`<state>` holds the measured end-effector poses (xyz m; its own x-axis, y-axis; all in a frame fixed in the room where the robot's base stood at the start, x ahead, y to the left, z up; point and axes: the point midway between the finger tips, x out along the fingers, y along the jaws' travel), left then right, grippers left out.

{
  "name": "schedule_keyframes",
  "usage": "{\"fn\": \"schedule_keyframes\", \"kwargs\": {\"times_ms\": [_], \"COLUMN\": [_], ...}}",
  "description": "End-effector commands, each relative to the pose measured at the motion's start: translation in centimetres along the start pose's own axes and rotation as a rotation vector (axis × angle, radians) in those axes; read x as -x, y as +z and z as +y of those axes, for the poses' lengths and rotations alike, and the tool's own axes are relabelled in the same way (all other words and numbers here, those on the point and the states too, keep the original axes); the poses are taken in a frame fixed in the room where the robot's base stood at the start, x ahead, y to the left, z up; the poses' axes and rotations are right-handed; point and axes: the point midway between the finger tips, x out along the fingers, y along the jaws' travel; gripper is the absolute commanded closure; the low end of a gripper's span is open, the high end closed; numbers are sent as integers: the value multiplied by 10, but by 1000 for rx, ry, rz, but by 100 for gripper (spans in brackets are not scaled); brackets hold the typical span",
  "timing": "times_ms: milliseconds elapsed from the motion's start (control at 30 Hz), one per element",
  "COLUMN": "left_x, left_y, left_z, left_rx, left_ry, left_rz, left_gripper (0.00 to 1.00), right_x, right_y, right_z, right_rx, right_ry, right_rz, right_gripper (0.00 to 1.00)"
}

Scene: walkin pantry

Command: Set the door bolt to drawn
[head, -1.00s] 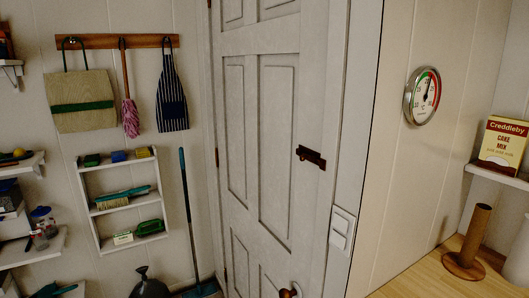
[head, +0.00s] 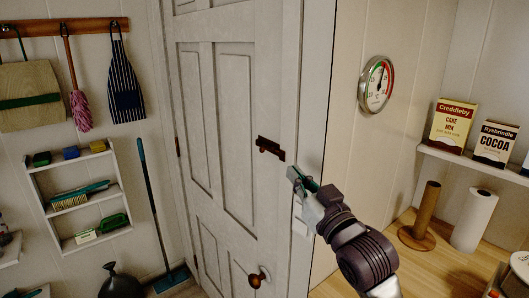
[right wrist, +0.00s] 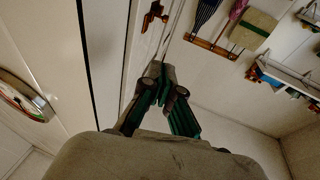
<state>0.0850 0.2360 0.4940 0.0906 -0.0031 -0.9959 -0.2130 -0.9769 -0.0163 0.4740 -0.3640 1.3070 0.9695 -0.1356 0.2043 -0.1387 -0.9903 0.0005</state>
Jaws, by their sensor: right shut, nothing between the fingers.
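The door bolt (head: 271,148) is a small dark brown fitting on the white panelled door (head: 222,130), near the door's right edge. A small knob shows at its left part. I cannot tell whether it reaches into the frame. It also shows at the top of the right wrist view (right wrist: 153,14). My right gripper (head: 299,179) is shut and empty, in front of the door frame, to the right of and below the bolt and apart from it. Its fingertips (right wrist: 162,76) meet in the right wrist view. My left gripper is not in view.
A door knob (head: 259,277) is low on the door. A light switch (head: 299,218) is partly behind my gripper. A round dial (head: 376,84) hangs on the right wall. A wooden counter (head: 448,269) holds a paper roll (head: 474,220). Space before the door looks clear.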

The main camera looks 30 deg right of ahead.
Motion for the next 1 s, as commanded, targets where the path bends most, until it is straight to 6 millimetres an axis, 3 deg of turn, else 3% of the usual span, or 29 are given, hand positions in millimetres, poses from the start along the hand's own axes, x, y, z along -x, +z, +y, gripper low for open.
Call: {"fn": "schedule_keyframes", "kwargs": {"times_ms": [367, 733, 800, 1000], "left_x": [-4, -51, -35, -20], "left_y": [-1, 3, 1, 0], "left_z": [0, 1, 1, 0], "left_rx": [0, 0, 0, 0], "left_ry": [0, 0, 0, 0], "left_rz": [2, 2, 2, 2], "left_gripper": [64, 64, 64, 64], "right_x": [-2, -25, -40, -80], "right_y": [1, 5, -3, -4], "right_z": [0, 0, 1, 0], "right_rx": [0, 1, -3, -2], "right_ry": [0, 0, 1, 1], "right_rz": [2, 6, -2, -3], "right_gripper": [100, 100, 100, 100]}}
